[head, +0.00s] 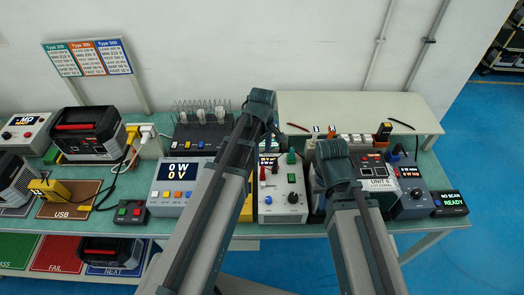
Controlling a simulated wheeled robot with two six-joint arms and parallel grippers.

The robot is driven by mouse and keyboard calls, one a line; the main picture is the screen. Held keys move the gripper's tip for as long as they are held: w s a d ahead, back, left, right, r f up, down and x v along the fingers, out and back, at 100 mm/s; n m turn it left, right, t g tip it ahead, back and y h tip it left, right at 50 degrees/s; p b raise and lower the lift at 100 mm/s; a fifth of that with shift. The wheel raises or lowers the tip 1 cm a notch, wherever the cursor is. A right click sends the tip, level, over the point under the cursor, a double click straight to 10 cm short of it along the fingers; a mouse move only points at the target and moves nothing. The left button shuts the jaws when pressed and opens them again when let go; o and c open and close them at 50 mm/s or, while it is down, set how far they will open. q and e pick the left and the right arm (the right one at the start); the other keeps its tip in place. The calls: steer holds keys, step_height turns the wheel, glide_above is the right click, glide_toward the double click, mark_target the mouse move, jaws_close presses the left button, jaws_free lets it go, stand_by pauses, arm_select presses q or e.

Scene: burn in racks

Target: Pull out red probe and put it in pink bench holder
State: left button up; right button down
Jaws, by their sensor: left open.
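A small upright red piece, likely the red probe (262,173), stands at the left of the white instrument box (282,196), beside a green upright piece (291,158). My left gripper (269,144) hangs below its wrist above the back of this box, apart from the red piece; its fingers are small and dark, and it appears empty. My right wrist (335,158) is over the right side of the bench; its fingers are hidden behind my own arm. I cannot make out a pink bench holder; my arms cover part of the bench.
A raised pale shelf (365,108) stands behind, with thin red leads (298,127) on it. A grey power unit (180,183) is left of my left arm. A blue-grey knob box (408,200) and READY display (450,204) stand at right. The bench is crowded.

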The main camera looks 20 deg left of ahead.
mark_target(262, 170)
arm_select(q)
step_height(262, 170, down, 12)
steer(key=b, duration=1)
steer(key=shift+r+b, duration=0.25)
steer(key=shift+b, duration=0.1)
jaws_close()
stand_by(1.1)
